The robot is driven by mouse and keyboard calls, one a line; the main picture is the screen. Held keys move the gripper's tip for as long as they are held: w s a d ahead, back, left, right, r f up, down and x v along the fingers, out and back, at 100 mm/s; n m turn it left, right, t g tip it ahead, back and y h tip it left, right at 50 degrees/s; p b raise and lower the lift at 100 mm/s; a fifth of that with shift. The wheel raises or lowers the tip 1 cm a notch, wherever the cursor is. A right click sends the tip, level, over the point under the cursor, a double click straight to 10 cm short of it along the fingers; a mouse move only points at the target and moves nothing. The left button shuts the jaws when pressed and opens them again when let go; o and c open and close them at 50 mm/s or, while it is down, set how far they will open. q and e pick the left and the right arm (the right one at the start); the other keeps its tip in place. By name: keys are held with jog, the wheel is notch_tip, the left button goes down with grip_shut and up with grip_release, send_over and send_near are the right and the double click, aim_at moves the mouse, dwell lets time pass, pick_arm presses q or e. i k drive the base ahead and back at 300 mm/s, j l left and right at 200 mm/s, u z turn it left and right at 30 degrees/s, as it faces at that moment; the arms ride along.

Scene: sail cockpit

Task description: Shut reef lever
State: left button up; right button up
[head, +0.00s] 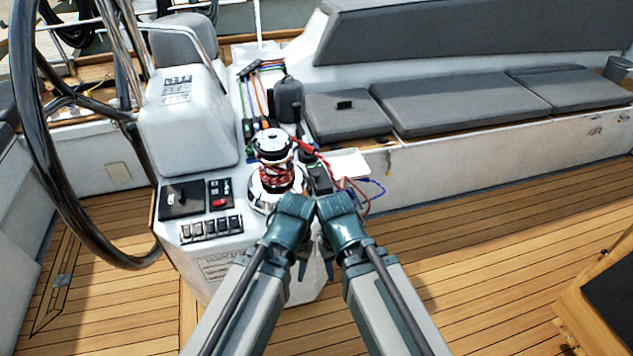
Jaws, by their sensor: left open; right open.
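A bank of dark rope clutches with small levers (250,130) sits on the white console, behind and left of the chrome winch (272,150). I cannot tell which lever is the reef lever. Red rope is wrapped around the winch drum. My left gripper (302,268) and my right gripper (328,268) are close together in front of the console, low and near its right side. Both are open, largely hidden by my own wrists, and hold nothing that I can see. They are apart from the clutches.
A large black steering wheel (30,100) stands at the left, beside the instrument pod (188,120). A switch panel (212,228) is on the console's front. Grey seat cushions (455,102) line the back. Loose red and blue ropes hang right of the winch.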

aim_at(271, 104)
jog(key=z, duration=0.95)
jog(key=i, duration=3.1)
jog(key=l+u, duration=0.1)
jog(key=u, duration=2.65)
jog(key=j+z, duration=0.1)
jog(key=i+j, duration=0.05)
